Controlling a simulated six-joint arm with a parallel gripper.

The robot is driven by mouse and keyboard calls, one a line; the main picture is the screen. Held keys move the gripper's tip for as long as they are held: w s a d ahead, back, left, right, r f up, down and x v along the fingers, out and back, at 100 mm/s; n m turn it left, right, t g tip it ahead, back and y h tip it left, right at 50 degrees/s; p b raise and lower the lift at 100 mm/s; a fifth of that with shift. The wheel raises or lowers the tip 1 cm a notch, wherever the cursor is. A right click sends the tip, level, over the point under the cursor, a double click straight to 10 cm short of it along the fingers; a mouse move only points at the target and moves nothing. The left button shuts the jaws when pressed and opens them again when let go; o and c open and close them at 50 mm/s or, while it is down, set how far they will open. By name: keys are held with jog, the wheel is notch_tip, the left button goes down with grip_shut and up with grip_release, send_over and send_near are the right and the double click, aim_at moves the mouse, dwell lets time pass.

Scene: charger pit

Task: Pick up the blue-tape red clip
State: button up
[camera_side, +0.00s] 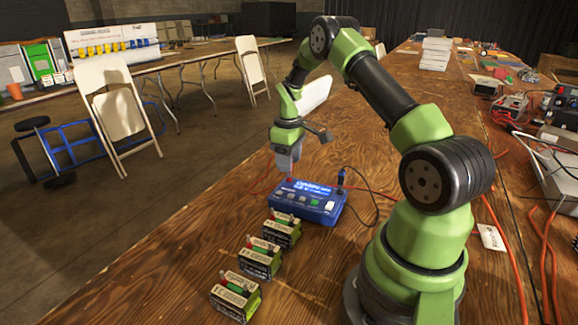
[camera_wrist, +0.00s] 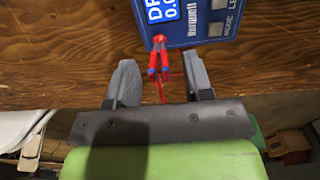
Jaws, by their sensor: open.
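The red clip with blue patches on it (camera_wrist: 161,55) shows in the wrist view at the edge of the blue charger (camera_wrist: 205,20). A red lead runs from it back toward my gripper. My gripper (camera_wrist: 159,66) is open, with one finger to each side of the clip in the picture; no contact shows. In the side view my gripper (camera_side: 285,168) points down above the left end of the charger (camera_side: 310,202). The clip is too small or hidden to make out clearly there.
Three battery packs (camera_side: 260,259) stand in a row in front of the charger. A dark plug (camera_side: 341,178) rises from the charger's back right corner, with a black cable looping right. The wooden table (camera_side: 165,265) is clear on the left, up to its edge.

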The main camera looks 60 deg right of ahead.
jog(key=shift+f, duration=0.75)
jog(key=c, duration=0.8)
notch_tip(320, 180, up, 10)
